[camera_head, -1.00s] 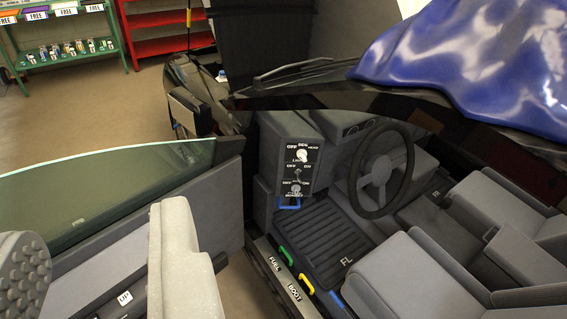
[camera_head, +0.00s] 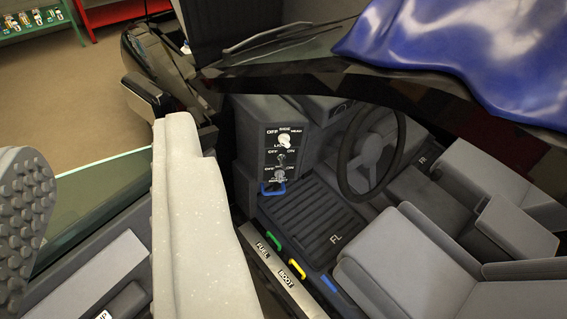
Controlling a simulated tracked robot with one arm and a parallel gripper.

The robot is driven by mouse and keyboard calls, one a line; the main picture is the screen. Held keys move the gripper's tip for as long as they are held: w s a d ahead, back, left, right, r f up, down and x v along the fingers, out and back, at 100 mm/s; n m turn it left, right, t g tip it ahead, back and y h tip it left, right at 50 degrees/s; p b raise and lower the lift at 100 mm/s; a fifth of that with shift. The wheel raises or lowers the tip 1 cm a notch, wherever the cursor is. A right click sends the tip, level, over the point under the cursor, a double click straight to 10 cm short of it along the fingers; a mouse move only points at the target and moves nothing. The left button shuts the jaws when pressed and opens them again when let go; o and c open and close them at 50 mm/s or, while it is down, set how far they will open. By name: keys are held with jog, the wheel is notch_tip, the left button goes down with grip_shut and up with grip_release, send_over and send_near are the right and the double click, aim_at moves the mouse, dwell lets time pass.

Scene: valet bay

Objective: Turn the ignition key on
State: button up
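A dark control panel (camera_head: 286,150) stands at the left end of the dashboard inside the open car. Its top white knob (camera_head: 284,141) is marked OFF, SIDE and HEAD. A small middle switch (camera_head: 281,159) and a lower grey knob or key (camera_head: 280,176) each have OFF and ON marks. The lowest lettering is too small to read, so I cannot tell for sure which is the ignition key. My gripper (camera_head: 104,150) is open and empty, its studded pad at the left edge and its pale finger left of the panel, apart from it.
The steering wheel (camera_head: 371,150) is right of the panel. Blue (camera_head: 273,189), green (camera_head: 275,240) and yellow (camera_head: 297,269) handles lie below it. The open door's glass (camera_head: 110,190) is behind my gripper. A blue cover (camera_head: 450,60) drapes over the car. Grey seats fill the right.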

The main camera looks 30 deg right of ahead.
aim_at(283, 168)
jog(key=w+d+f+n+b, duration=0.1)
jog(key=w+d+f, duration=0.3)
jog(key=w+f, duration=0.5)
jog(key=w+d+f+t+h+b, duration=0.15)
jog(key=w+d+f, duration=0.25)
jog(key=w+f, duration=0.5)
jog(key=w+d+f+n+b, duration=0.15)
jog(key=w+d+f, duration=0.25)
jog(key=w+f, duration=0.5)
jog(key=w+d+f+h+b, duration=0.15)
jog(key=d+f, duration=0.25)
jog(key=f, duration=0.9)
jog(key=w+d+f+b, duration=0.2)
jog(key=d+f, duration=0.2)
jog(key=f, duration=0.9)
jog(key=w+d+f+h+b, duration=0.15)
jog(key=d+f, duration=0.35)
jog(key=f, duration=0.8)
jog(key=shift+n+t+y, duration=0.35)
jog(key=shift+n, duration=0.1)
jog(key=shift+f+b+x, duration=0.2)
jog(key=shift+b+x, duration=1.2)
jog(key=shift+x, duration=4.7)
jog(key=shift+w+r, duration=0.2)
jog(key=shift+w, duration=0.4)
jog(key=shift+w+f, duration=0.1)
jog(key=shift+w, duration=0.25)
